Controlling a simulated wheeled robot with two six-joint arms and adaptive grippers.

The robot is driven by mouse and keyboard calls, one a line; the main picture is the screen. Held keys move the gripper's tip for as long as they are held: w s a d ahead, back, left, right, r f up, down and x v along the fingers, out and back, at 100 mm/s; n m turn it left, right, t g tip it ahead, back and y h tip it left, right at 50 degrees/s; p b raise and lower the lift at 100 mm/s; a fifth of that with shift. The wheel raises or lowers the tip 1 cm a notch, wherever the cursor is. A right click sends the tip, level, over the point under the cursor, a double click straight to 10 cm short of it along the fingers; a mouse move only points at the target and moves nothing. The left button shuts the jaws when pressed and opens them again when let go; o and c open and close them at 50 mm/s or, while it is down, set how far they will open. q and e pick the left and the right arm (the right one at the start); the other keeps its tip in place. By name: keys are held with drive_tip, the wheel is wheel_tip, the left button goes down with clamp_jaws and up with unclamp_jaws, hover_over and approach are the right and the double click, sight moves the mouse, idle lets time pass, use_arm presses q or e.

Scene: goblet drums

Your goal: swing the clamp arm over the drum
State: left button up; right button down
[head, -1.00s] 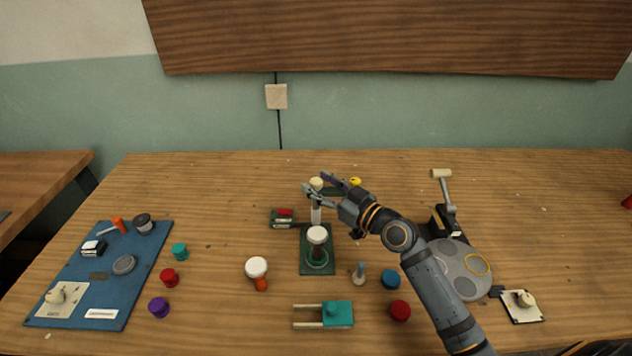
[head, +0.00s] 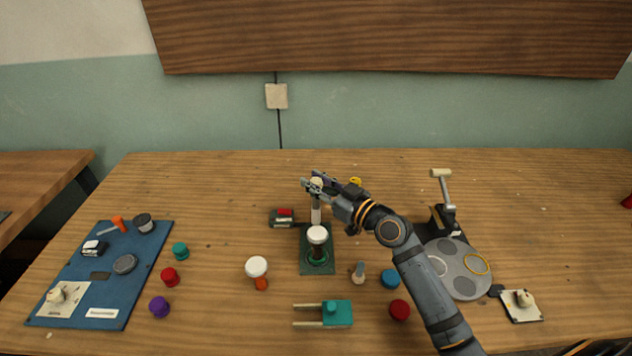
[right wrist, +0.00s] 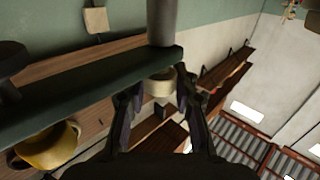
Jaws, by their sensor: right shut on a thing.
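The clamp stand has a green base (head: 305,262) at the middle of the table, bearing an upright goblet drum with a white head (head: 317,235). A pale post (head: 316,213) rises behind the drum, with a cream knob (head: 317,183) at its top. In the right wrist view the dark green clamp arm (right wrist: 95,88) crosses by the grey post (right wrist: 162,22), and the cream knob (right wrist: 158,86) lies between my fingers. My right gripper (head: 315,183) is shut on this knob. The fingers partly hide it. The clamp arm is not over the drum head. My left gripper is out of view.
A yellow piece (head: 355,182) shows behind my right gripper. A grey round plate (head: 460,272) lies right, a blue mat (head: 100,270) left. The table's back is mostly clear.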

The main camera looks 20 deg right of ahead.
drive_tip(key=m+h+p, duration=0.1)
drive_tip(key=t+h+p, duration=0.1)
drive_tip(key=p, duration=0.1)
drive_tip(key=shift+a+r+m, duration=0.1)
drive_tip(key=shift+r+m, duration=0.2)
drive_tip(key=shift+m, duration=0.1)
drive_tip(key=shift+f+m+t+h+p, duration=0.25)
drive_tip(key=shift+m+h+p, duration=0.25)
drive_tip(key=shift+h+p, duration=0.45)
drive_tip(key=shift+h, duration=0.25)
drive_tip(key=shift+f, duration=0.15)
drive_tip(key=shift+b, duration=0.3)
drive_tip(key=c, duration=1)
unclamp_jaws()
